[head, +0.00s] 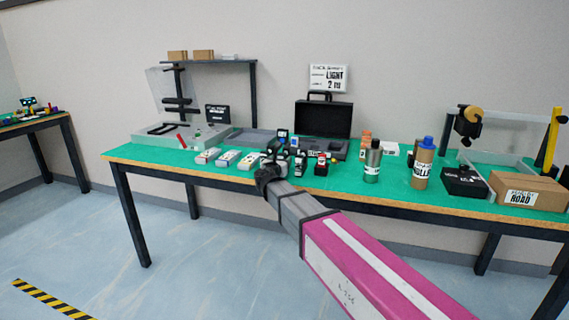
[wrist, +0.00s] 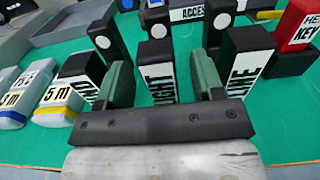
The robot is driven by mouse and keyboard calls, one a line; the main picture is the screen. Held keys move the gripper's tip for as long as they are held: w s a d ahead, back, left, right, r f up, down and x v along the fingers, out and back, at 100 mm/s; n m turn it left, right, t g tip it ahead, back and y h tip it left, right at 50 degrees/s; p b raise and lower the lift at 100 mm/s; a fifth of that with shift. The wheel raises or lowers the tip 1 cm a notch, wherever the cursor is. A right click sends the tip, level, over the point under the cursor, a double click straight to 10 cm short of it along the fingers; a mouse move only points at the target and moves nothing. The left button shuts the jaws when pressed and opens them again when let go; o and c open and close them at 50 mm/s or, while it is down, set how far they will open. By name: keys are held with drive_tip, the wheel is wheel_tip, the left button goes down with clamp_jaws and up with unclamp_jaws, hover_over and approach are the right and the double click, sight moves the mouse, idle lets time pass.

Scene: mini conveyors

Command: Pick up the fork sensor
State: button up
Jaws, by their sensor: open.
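My gripper (wrist: 163,78) is open, its two green fingers pointing at a row of small black blocks on the green table top. A block with a white label ending in "IGHT" (wrist: 157,62) shows between the fingers; I cannot tell whether the fingers are beside it or short of it. A block ending in "ND" (wrist: 82,70) is to the left, partly behind the left finger. A block reading "LINE" (wrist: 246,50) is to the right. No readable label says fork, so I cannot tell which is the fork sensor. In the head view my gripper (head: 270,174) is over the cluster.
Black blocks with white discs (wrist: 107,38) stand close behind. White boxes with coloured bands (wrist: 60,100) lie left, and a red "KEY" block (wrist: 296,35) stands right. A bottle (head: 372,162) and an open black case (head: 322,120) are on the table (head: 140,157).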

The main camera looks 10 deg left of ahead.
drive_tip(key=w, duration=0.3)
drive_tip(key=shift+r, duration=0.1)
drive_tip(key=shift+s, duration=0.1)
drive_tip(key=c, duration=1.1)
